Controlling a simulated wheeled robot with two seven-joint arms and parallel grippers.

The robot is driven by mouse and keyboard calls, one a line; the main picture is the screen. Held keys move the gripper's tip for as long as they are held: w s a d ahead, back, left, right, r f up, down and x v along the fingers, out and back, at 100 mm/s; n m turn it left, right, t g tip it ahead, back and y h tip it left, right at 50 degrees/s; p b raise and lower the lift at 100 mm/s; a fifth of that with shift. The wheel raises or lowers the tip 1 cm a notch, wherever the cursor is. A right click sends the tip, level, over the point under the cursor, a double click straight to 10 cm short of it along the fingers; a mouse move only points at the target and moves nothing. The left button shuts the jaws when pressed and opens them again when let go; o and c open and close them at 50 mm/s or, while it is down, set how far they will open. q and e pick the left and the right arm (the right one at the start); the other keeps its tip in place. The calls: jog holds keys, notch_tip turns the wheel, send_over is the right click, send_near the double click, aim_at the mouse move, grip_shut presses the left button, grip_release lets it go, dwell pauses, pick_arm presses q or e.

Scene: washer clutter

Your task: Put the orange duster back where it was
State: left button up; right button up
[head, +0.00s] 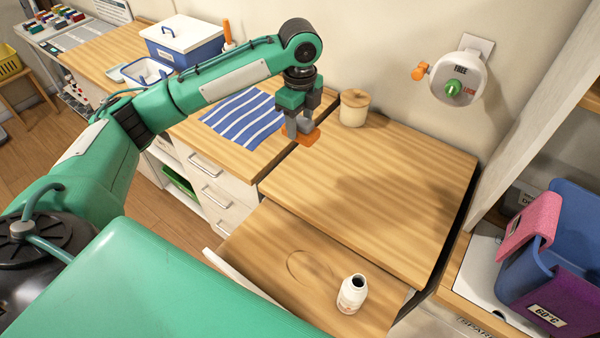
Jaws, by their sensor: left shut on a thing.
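My left gripper (297,128) points down over the back of the counter, near the gap between two counter sections. It is shut on the orange duster (305,138), a small flat orange piece below the fingers. I cannot tell whether the duster touches the wood or hangs just above it. My right gripper is not in view.
A white bottle (352,294) stands open on the lower pulled-out board (275,255). A wall dial (454,89) is at upper right. A blue basket with pink and purple cloths (570,235) stands at right. The counter's middle (400,190) is clear.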

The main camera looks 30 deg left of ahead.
aim_at(300, 137)
pick_arm(q)
notch_tip(300, 137, down, 12)
jog(key=shift+p, duration=1.15)
notch_tip(300, 137, down, 5)
jog(key=shift+p, duration=0.5)
jog(key=shift+f, duration=0.15)
jog(key=o, duration=0.9)
jog(key=shift+r+b, duration=1.7)
jog(key=shift+r, duration=4.5)
